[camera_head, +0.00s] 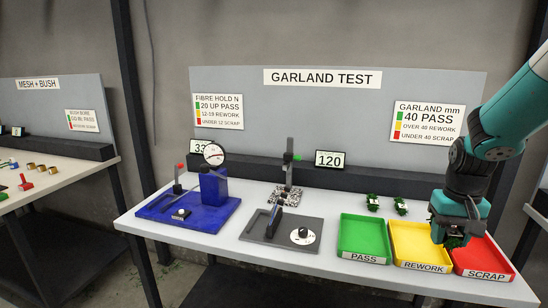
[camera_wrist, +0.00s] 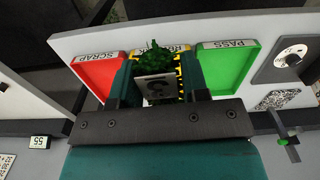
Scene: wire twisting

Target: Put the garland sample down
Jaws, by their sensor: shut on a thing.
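My gripper (camera_head: 450,232) is shut on a green, bristly garland sample (camera_head: 455,242) with a white tag. In the wrist view the sample (camera_wrist: 157,55) sits between the two fingers, with its tag marked 3. My gripper holds it over the yellow REWORK tray (camera_head: 412,238), near the side of the red SCRAP tray (camera_head: 485,259). The green PASS tray (camera_head: 362,240) is to the left and looks empty. In the wrist view the yellow tray is mostly hidden behind the sample and fingers. I cannot tell whether the sample touches the tray floor.
Two more green samples (camera_head: 373,202) (camera_head: 400,206) with white tags lie behind the trays. A grey fixture (camera_head: 258,233) and a blue tester with a dial (camera_head: 212,205) stand to the left. A display (camera_head: 331,159) reads 120. A sign (camera_head: 428,121) lists garland limits.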

